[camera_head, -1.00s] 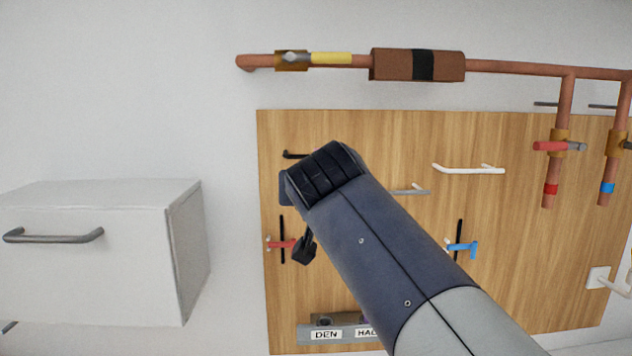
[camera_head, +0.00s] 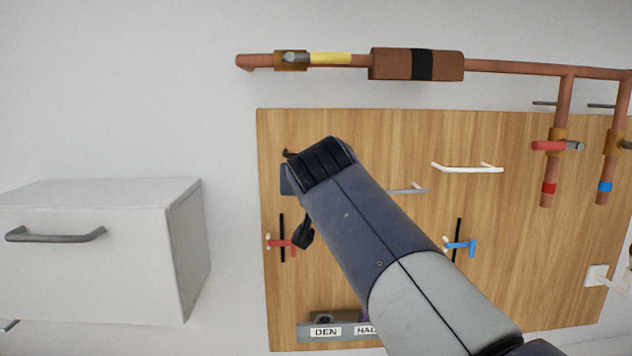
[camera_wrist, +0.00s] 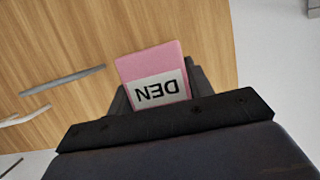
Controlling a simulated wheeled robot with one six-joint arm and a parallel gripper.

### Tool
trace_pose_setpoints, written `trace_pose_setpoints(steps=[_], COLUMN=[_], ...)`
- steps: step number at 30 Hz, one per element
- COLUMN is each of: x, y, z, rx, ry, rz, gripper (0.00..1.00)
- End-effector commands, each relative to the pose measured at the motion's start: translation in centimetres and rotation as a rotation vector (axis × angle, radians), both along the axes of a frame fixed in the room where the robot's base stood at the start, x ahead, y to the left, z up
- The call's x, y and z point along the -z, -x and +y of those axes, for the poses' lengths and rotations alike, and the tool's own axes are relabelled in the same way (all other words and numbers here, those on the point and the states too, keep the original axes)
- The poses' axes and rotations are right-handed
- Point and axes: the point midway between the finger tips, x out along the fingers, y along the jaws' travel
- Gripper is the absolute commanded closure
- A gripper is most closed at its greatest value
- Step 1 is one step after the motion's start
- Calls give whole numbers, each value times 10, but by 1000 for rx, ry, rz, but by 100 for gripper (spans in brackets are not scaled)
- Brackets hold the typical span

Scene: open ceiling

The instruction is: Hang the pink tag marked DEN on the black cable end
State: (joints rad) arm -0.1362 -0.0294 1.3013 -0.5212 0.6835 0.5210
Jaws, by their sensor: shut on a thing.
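The pink tag (camera_wrist: 150,60) has a white label reading DEN, upside down in the wrist view. My gripper (camera_wrist: 158,86) is shut on it, with dark fingers on both sides of its lower part. The black cable end (camera_head: 288,153) sticks out from the upper left of the wooden board. In the head view my wrist covers part of it, and the tag is hidden. I cannot make out the black cable end in the wrist view, so the gap between it and the tag cannot be judged.
A grey cable end (camera_head: 408,190) and a white one (camera_head: 468,169) are to the right on the wooden board (camera_head: 375,130). Red (camera_head: 280,243) and blue (camera_head: 461,246) handles stick out lower down. A labelled grey holder (camera_head: 308,339) is at the bottom. A white cabinet (camera_head: 95,270) stands left.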

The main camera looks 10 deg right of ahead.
Motion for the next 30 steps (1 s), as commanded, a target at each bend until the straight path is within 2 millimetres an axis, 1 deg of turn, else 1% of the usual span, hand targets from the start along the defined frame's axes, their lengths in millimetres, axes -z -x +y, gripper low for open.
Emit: trace_pose_setpoints(steps=[9,15,21,30], x=[-1,-1,0,0], y=[-25,-35,-39,-39], z=[-5,-7,-8,-8], rx=[1,1,1,1], ry=[0,0,0,0], rz=[0,1,0,0], gripper=[77,77,77,77])
